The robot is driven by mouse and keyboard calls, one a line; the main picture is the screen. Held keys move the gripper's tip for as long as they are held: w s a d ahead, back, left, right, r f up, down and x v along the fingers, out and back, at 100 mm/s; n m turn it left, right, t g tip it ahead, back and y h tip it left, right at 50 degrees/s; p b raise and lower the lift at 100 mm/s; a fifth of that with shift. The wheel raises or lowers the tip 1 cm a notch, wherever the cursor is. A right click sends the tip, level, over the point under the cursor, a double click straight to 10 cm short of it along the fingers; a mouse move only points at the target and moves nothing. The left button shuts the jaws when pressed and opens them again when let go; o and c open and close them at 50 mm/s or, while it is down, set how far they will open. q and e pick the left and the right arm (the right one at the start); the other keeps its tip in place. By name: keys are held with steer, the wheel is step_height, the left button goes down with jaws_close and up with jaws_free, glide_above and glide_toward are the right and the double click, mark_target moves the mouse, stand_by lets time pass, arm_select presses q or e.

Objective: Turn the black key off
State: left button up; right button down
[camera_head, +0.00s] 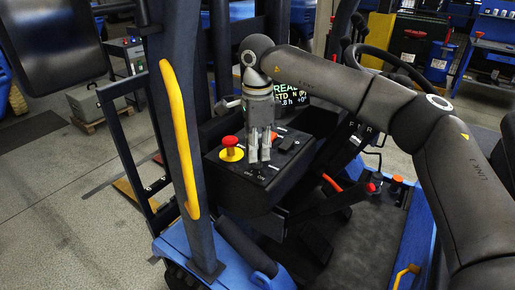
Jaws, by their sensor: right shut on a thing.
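The black key is hard to make out; it sits at the tips of my right gripper (258,158), low on the top of the dark control console (228,178) of a blue forklift. My right arm comes in from the right and the gripper points down at the panel. Its fingers are close together, shut on what appears to be the key, which they mostly hide. Small white markings show on the console's front edge just below the fingertips. My left gripper is not in view.
A red mushroom button on a yellow base (231,149) stands on the console just left of the gripper. A blue post with a yellow handle (179,140) rises at the left. A display (290,92) and a steering wheel (392,62) are behind. Levers with red and orange knobs (371,187) stand at the right.

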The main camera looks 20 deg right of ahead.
steer(key=n, duration=0.4)
steer(key=shift+n, duration=2.1)
steer(key=c, duration=1.5)
jaws_free()
steer(key=shift+o, duration=0.2)
steer(key=shift+r, duration=0.1)
step_height(320, 180, up, 12)
